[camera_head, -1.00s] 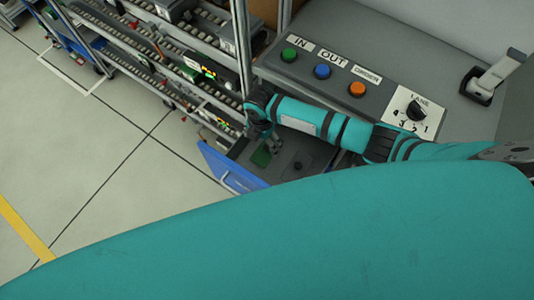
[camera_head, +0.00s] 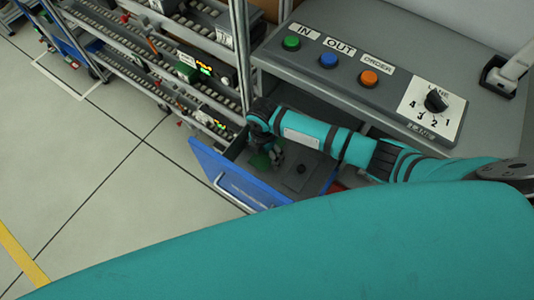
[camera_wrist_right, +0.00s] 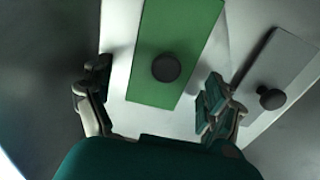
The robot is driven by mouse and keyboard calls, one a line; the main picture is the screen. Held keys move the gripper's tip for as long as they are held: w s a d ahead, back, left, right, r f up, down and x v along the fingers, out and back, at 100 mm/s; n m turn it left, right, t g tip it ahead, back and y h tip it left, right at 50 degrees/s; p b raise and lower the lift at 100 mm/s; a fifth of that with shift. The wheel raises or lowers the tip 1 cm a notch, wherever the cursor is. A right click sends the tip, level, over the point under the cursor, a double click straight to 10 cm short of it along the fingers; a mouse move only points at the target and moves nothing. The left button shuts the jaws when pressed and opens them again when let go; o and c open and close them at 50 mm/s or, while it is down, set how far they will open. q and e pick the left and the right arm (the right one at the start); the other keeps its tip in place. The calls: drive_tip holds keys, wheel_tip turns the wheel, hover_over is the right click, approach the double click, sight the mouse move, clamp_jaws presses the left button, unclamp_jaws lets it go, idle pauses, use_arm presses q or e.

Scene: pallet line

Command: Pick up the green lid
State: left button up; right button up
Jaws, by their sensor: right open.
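The green lid (camera_wrist_right: 178,35) is a flat rectangular plate with a dark round knob (camera_wrist_right: 166,68), seen at the top middle of the right wrist view. In the head view a small part of the lid (camera_head: 259,161) shows inside the open blue-fronted drawer. My right gripper (camera_wrist_right: 155,105) is open, with one finger on each side of the lid's near end in the wrist view. In the head view my right gripper (camera_head: 276,156) is down at the drawer and partly covers the lid. Contact with the lid or knob cannot be told. My left gripper is not in view.
A grey lid (camera_wrist_right: 280,75) with a dark knob lies right of the green one. The blue drawer front (camera_head: 238,180) stands open below the button console (camera_head: 390,60). Roller racks (camera_head: 150,55) stand at left; the floor (camera_head: 90,180) is clear.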

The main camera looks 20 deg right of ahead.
drive_tip(key=c, duration=1)
drive_tip(key=shift+r, duration=0.15)
